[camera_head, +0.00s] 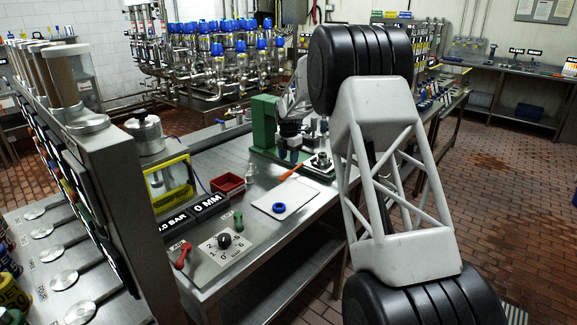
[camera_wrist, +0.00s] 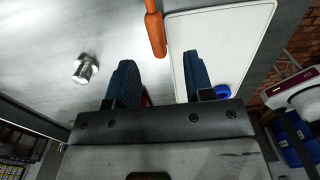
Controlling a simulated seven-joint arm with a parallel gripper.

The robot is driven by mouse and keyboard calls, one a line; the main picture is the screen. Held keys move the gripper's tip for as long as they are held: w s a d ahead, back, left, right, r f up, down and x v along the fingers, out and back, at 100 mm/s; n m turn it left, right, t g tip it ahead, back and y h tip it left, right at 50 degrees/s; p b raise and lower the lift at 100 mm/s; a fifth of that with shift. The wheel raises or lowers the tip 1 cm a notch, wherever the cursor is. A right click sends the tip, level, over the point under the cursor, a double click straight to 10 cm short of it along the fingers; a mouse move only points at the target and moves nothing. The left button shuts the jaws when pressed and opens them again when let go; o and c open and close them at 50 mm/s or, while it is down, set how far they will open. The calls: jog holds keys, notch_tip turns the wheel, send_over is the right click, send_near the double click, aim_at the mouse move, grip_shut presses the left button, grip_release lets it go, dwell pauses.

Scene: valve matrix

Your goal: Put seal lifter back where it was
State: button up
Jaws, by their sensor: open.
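The only tool I can pick out as a likely seal lifter is an orange-handled one (camera_head: 291,171). It lies on the steel bench by the far edge of a white mat (camera_head: 270,198). In the wrist view its orange handle (camera_wrist: 154,28) lies along the mat's left edge, and its far end is out of frame. A blue ring (camera_head: 279,208) lies on the mat; the wrist view shows it (camera_wrist: 222,92) partly behind my gripper. My gripper (camera_head: 289,156) is open and empty beyond the tool. In the wrist view its fingertips (camera_wrist: 160,72) are apart, with the handle's end ahead between them.
A red bin (camera_head: 228,184) and a small metal fitting (camera_wrist: 86,68) stand on the bench. A green stand (camera_head: 264,122) is close to my gripper. A dial plate (camera_head: 224,245) and a red lever (camera_head: 181,255) are nearer the front. My arm hides part of the bench's right side.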

aim_at(289, 172)
notch_tip(289, 172, up, 7)
jog(key=shift+f, duration=0.2)
dwell(0.6)
jog(key=s+d+r+m, duration=0.2)
jog(key=s+r+m, duration=0.25)
jog(key=s, duration=0.55)
jog(key=s+d+r+m+t, duration=0.15)
jog(key=s+r+m, duration=0.3)
jog(key=s, duration=0.65)
jog(key=s+d+r+m, duration=0.3)
jog(key=s+r, duration=0.3)
jog(key=s, duration=0.4)
jog(key=s+d+f+m, duration=0.1)
jog(key=s+m, duration=0.4)
jog(key=s, duration=0.8)
jog(key=s+d+f+m, duration=0.1)
jog(key=s+f+m, duration=0.3)
jog(key=s, duration=0.9)
jog(key=s+d+f+m+t, duration=0.1)
jog(key=s+f+m, duration=0.2)
jog(key=s, duration=1)
jog(key=m, duration=0.3)
jog(key=shift+s+d+f, duration=0.25)
